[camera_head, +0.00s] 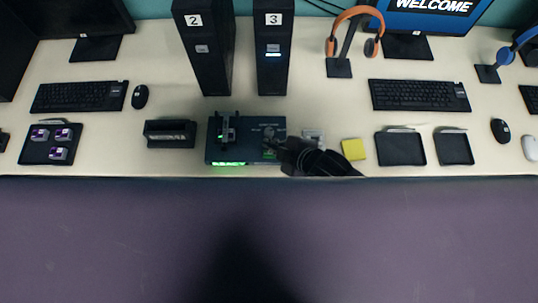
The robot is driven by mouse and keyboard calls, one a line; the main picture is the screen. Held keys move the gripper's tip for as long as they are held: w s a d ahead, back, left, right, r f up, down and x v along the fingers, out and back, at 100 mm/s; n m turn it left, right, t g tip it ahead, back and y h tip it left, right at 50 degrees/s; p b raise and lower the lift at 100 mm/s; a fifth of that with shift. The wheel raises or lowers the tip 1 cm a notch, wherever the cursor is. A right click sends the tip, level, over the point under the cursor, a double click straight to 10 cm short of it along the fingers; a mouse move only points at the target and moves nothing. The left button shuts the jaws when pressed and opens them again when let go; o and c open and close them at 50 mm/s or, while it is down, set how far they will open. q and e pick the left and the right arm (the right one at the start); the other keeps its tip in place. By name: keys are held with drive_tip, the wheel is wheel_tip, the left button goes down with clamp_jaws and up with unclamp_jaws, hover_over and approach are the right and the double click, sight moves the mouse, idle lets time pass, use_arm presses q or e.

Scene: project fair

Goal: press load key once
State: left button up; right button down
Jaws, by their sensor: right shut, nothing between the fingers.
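A dark flat device (248,156) stands near the table's front edge, with a green lit strip on its front. A black upright fixture (226,129) stands on its left half. My right gripper (272,143) is shut and empty, over the right half of the device. A small greyish round spot (268,131) shows just beyond the fingertips. I cannot tell whether this is the load key, or whether the fingertips touch the device. The gripper hides part of the device's right side. My left gripper is not in view.
Two black towers marked 2 (205,60) and 3 (273,60) stand behind the device. A black holder (170,134) is to its left. A small grey item (313,136), a yellow pad (354,149) and two black trays (401,148) (454,147) are to its right.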

sight(270, 155)
wheel_tip(270, 155, down, 4)
drive_tip(key=shift+r+b, duration=0.25)
drive_tip(key=shift+b, duration=1)
drive_tip(key=shift+f+b, duration=0.4)
drive_tip(key=shift+f, duration=0.3)
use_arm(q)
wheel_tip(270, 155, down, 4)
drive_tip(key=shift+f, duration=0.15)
use_arm(e)
drive_tip(key=shift+f, duration=0.1)
drive_tip(key=shift+f, duration=0.3)
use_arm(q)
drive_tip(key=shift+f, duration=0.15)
use_arm(e)
drive_tip(key=shift+f, duration=0.45)
drive_tip(key=shift+r, duration=0.15)
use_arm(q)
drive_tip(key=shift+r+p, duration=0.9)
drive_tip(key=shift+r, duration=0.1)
use_arm(e)
drive_tip(key=shift+r, duration=0.7)
